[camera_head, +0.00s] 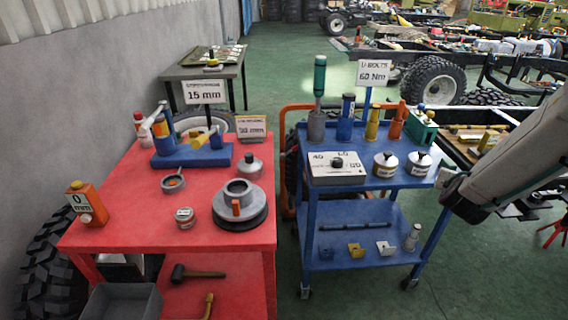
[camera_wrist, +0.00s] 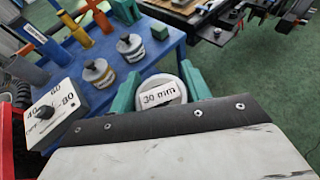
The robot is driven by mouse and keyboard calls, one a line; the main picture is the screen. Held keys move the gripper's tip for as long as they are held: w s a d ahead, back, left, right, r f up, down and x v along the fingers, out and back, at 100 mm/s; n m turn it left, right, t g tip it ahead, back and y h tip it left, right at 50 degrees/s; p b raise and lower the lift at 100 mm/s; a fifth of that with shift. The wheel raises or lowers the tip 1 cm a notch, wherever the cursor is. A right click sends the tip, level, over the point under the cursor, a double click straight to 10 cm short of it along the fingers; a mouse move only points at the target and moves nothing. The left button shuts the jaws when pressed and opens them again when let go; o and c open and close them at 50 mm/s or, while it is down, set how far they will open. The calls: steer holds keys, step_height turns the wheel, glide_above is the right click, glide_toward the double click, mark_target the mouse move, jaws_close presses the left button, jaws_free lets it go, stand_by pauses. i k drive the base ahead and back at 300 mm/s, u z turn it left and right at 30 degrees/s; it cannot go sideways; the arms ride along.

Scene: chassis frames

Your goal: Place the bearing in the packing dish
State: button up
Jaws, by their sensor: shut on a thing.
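My gripper (camera_wrist: 160,88) shows in the wrist view as two teal fingers, closed on either side of a round, pale grey piece (camera_wrist: 153,82) with a "30 mm" label. It appears to be the bearing; its lower part is hidden behind my wrist. In the head view my arm comes in at the right, beside the blue cart, and the held piece is not clearly seen. On the red table are a wide round grey dish (camera_head: 256,213) on a dark base, with an orange tab, and a small grey bowl (camera_head: 172,183). I cannot tell which is the packing dish.
The blue cart (camera_head: 345,215) holds two labelled tins (camera_head: 386,165), a dial box (camera_head: 336,170) and upright tools.

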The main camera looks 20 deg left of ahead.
mark_target(173, 183)
steer(key=u, duration=0.35)
steer(key=i, duration=0.5)
steer(key=u, duration=0.6)
